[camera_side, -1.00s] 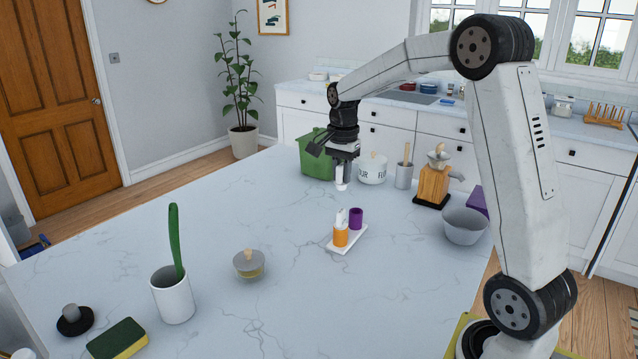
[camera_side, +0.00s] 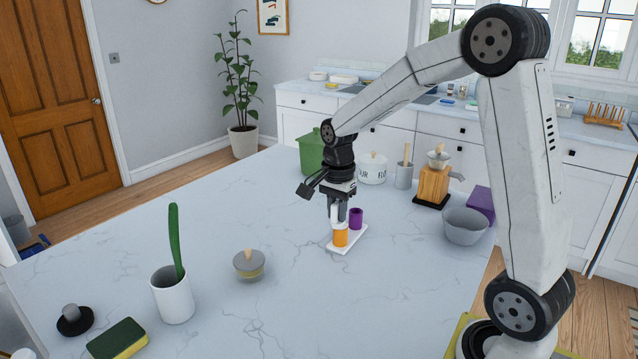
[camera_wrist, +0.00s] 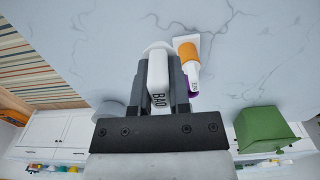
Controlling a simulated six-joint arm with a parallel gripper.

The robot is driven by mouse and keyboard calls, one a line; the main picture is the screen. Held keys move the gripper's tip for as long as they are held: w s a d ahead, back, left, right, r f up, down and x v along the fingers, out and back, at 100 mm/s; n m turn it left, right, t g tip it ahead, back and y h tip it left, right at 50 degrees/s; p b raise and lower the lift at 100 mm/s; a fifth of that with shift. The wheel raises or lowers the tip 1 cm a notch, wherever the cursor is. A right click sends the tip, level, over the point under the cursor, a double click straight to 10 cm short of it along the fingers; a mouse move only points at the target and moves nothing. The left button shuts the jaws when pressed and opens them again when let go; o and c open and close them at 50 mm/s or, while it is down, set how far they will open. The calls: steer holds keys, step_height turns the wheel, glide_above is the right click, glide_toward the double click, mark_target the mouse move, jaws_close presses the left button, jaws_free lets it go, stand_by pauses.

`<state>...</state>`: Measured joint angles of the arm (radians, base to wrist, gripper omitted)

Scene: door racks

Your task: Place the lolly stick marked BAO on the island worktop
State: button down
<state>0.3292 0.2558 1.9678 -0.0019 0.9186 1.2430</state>
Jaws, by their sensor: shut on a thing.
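My gripper (camera_side: 340,208) is shut on the white lolly stick marked BAO (camera_wrist: 158,82). The black lettering shows between the jaws in the wrist view. In the side view my gripper points down close above the white tray (camera_side: 344,245), and the stick is mostly hidden by the jaws. The tray carries an orange piece (camera_side: 341,238) and a purple cup (camera_side: 356,217). In the wrist view the orange piece (camera_wrist: 187,51) with its white top is just right of the held stick. The island worktop (camera_side: 220,215) is pale marbled stone. I cannot tell whether the stick touches anything.
A green bin (camera_side: 311,153), white canister (camera_side: 372,170), wooden grinder (camera_side: 433,185) and grey bowl (camera_side: 465,225) line the far and right side.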

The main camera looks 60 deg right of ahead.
steer(key=shift+w+f, duration=0.15)
steer(key=w+d+f, duration=0.1)
steer(key=w+f, duration=0.2)
steer(key=w, duration=0.1)
steer(key=w+d+f, duration=0.1)
steer(key=w+f, duration=0.2)
steer(key=w, duration=0.1)
steer(key=w+d+f, duration=0.1)
steer(key=w+f, duration=0.2)
steer(key=w, duration=0.1)
steer(key=shift+w+d, duration=0.2)
steer(key=shift+w, duration=0.2)
steer(key=shift+f, duration=0.1)
steer(key=shift+w+d+f, duration=0.1)
steer(key=shift+w+f, duration=0.15)
steer(key=shift+f, duration=1.6)
steer(key=shift+f, duration=0.1)
